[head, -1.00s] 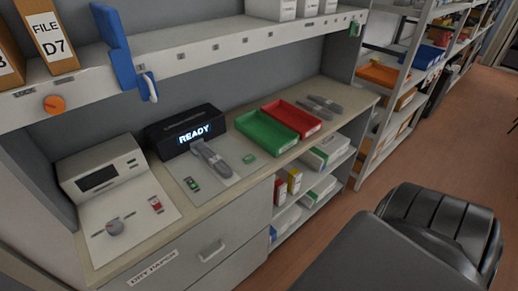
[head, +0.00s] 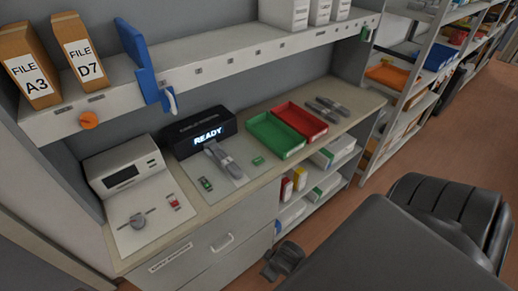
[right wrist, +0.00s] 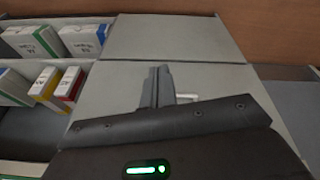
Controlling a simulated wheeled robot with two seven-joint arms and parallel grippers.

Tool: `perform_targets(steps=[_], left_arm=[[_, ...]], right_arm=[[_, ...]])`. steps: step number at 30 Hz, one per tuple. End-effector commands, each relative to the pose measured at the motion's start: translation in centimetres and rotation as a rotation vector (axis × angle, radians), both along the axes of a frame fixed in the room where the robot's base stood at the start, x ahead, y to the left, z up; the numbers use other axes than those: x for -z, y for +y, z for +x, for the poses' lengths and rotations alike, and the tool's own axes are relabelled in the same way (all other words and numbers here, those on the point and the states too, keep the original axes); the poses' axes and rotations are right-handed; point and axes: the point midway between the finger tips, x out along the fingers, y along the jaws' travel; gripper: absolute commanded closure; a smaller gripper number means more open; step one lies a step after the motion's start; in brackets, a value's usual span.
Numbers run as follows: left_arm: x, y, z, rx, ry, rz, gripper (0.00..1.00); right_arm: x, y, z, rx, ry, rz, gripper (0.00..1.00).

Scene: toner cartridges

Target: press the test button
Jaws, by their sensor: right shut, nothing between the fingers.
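A black tester box (head: 198,133) with a lit READY display stands on the counter. A grey toner cartridge (head: 225,158) lies in front of it on a pale plate. A small green-topped piece (head: 206,184) sits at the plate's left, and a flat green piece (head: 258,161) at its right. I cannot tell which is the test button. My right gripper (head: 283,262) is low in front of the cabinet, below the counter top. In the right wrist view its fingers (right wrist: 158,85) are shut and empty before the drawer fronts. My left gripper is out of view.
A white device (head: 126,172) with a grey knob and a red piece stands at the counter's left. Green (head: 272,138) and red (head: 302,122) trays are to the right. A shelf (head: 200,72) overhangs the counter. A drawer handle (head: 222,243) juts out.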

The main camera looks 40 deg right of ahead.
Motion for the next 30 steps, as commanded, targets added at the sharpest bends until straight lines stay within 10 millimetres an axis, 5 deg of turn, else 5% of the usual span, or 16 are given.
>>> perform_targets(steps=[3, 11, 21, 30], left_arm=[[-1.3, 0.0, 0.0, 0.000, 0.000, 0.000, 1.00], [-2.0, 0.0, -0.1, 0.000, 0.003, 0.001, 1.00], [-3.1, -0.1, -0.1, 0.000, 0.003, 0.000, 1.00], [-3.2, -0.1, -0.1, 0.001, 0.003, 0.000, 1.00]], right_arm=[[-5.1, -0.9, 2.2, -0.038, -0.063, -0.027, 1.00], [-9.7, -5.4, 12.2, -0.246, -0.268, -0.144, 1.00], [-19.4, -14.2, 25.5, -0.538, -0.475, -0.272, 1.00], [-24.8, -20.0, 29.6, -0.632, -0.507, -0.262, 1.00]])
